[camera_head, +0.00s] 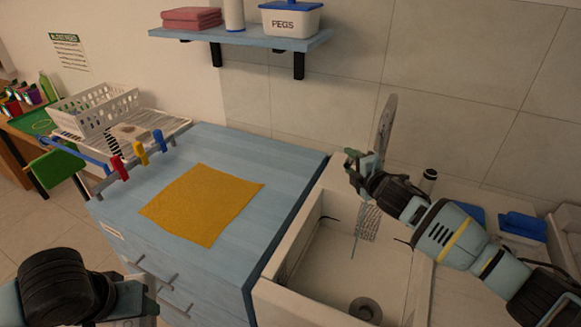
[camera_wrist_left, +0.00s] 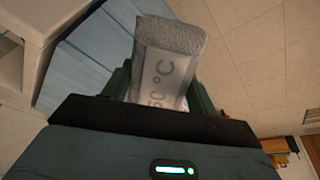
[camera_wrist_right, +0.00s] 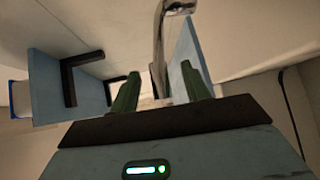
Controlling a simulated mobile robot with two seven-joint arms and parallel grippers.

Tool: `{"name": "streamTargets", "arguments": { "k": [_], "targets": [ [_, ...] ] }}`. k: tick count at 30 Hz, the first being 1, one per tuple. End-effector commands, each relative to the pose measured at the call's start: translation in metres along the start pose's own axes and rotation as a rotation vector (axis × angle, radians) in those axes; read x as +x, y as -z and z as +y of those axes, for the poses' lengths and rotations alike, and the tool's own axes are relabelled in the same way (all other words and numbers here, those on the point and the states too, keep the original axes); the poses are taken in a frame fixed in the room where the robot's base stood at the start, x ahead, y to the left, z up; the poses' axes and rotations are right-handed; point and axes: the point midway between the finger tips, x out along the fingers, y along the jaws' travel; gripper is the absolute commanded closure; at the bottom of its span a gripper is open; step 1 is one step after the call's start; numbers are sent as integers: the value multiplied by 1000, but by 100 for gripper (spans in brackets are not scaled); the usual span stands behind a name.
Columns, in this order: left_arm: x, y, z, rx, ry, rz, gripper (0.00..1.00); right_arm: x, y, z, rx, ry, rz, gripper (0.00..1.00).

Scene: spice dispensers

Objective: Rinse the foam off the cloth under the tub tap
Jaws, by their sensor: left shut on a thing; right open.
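A flat yellow cloth (camera_head: 203,204) lies on the blue counter, with no foam visible on it. My left gripper (camera_head: 142,303) is in front of the counter, low in the head view. It is shut on a pale grey, rough-topped item (camera_wrist_left: 170,38) with a white label reading a °C figure; I cannot tell whether this is a cloth. The silver tap (camera_head: 386,122) rises behind the white tub (camera_head: 318,215). My right gripper (camera_head: 358,168) is open at the tap, whose metal (camera_wrist_right: 172,45) shows between or just beyond its fingers; contact is unclear.
The tub's drain (camera_head: 366,309) is visible. Red, yellow and blue pegs sit on a rail (camera_head: 130,178) at the counter's left edge. A white rack (camera_head: 97,112) stands behind it. A wall shelf (camera_head: 240,37) holds a pegs box (camera_head: 291,20) and pink folded cloths (camera_head: 192,18).

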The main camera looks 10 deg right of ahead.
Motion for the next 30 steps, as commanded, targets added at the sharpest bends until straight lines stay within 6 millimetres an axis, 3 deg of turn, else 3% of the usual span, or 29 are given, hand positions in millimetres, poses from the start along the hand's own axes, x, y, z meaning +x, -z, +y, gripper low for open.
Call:
{"name": "streamTargets", "arguments": {
  "k": [9,15,30],
  "targets": [
    [-17,8,1,1,0,32,67,-56,0,2,-1,-3,1,53],
    [-20,9,1,2,0,38,67,-81,0,1,-2,-2,0,53],
    [-21,9,1,2,0,39,67,-91,0,1,0,-2,0,53]
  ]
}}
